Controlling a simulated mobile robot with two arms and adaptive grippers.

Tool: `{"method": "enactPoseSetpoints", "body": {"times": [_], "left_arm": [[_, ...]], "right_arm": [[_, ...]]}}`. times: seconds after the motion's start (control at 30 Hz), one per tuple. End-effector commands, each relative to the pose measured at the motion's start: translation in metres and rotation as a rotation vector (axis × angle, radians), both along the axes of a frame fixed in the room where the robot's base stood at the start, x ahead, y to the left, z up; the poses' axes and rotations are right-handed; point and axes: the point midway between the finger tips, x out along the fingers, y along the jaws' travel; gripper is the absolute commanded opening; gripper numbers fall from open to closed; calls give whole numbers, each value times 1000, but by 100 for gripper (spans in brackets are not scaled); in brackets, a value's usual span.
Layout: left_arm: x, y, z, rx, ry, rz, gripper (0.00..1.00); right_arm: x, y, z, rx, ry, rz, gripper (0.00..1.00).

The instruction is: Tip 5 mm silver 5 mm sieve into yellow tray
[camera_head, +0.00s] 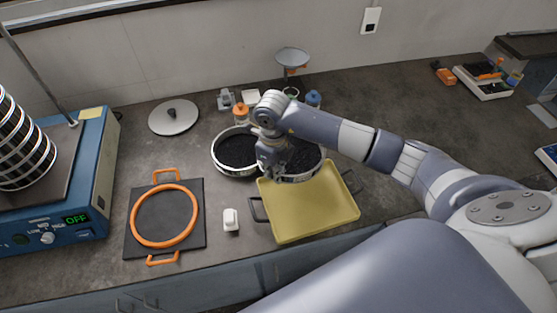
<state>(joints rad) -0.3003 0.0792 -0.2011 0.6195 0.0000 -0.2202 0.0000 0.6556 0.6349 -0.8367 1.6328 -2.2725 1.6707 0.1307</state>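The yellow tray (308,212) lies empty on the bench at the centre, with dark handles at its sides. Two round silver-rimmed sieves with dark granular contents stand just behind it: a left sieve (236,169) and a right sieve (312,174). The size markings are too small to read, so I cannot tell which one is 5 mm. My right gripper (268,166) points down between the two sieves, at the left edge of the right one. Its fingers are too small and covered to show whether they are shut on the rim. My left gripper is not in view.
A blue shaker (60,215) with a sieve stack stands at the left. A round lid (173,117), small bottles and a balance (292,58) stand behind. A small white item (230,220) sits left of the tray.

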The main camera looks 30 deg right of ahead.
Motion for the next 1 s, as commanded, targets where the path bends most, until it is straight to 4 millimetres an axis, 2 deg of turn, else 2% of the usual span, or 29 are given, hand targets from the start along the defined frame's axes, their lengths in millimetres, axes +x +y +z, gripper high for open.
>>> {"method": "enactPoseSetpoints", "body": {"times": [0.3,1.0], "left_arm": [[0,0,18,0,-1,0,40],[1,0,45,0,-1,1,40]], "right_arm": [[-21,25,3,0,-1,2,0],[-66,79,1,-3,-2,2,0]]}}
